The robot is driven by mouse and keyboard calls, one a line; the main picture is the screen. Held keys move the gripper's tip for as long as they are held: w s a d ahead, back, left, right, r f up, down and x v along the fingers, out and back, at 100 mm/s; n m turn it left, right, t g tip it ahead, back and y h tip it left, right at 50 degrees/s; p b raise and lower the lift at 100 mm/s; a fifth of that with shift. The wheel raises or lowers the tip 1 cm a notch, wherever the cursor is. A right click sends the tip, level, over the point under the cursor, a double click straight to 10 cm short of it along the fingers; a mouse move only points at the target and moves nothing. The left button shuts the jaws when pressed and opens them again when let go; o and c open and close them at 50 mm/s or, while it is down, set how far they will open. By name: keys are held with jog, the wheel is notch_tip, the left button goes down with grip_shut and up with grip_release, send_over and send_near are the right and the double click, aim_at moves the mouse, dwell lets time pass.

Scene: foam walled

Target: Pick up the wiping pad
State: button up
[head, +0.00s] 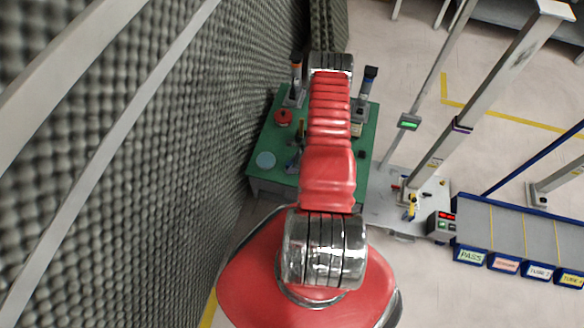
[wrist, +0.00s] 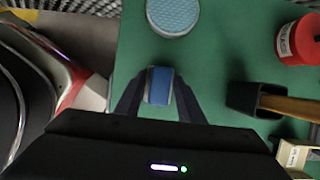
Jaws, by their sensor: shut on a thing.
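The wiping pad (wrist: 159,86) looks like a small blue block with pale sides. In the wrist view it sits between the two dark fingers of my gripper (wrist: 158,78), which are shut on it. The pad is over the green table top (wrist: 215,50); I cannot tell whether it still touches the surface. In the head view my red arm hides the pad and most of my gripper.
A round light-blue disc (wrist: 173,15) lies beyond the pad. A red container (wrist: 299,41) and a wooden-handled tool with a black head (wrist: 256,98) are to the right. A grey foam wall (head: 150,160) borders the table's left side.

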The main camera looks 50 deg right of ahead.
jog(key=c, duration=0.3)
jog(key=shift+r, duration=0.1)
jog(key=shift+c, duration=0.2)
jog(key=shift+r, duration=4.95)
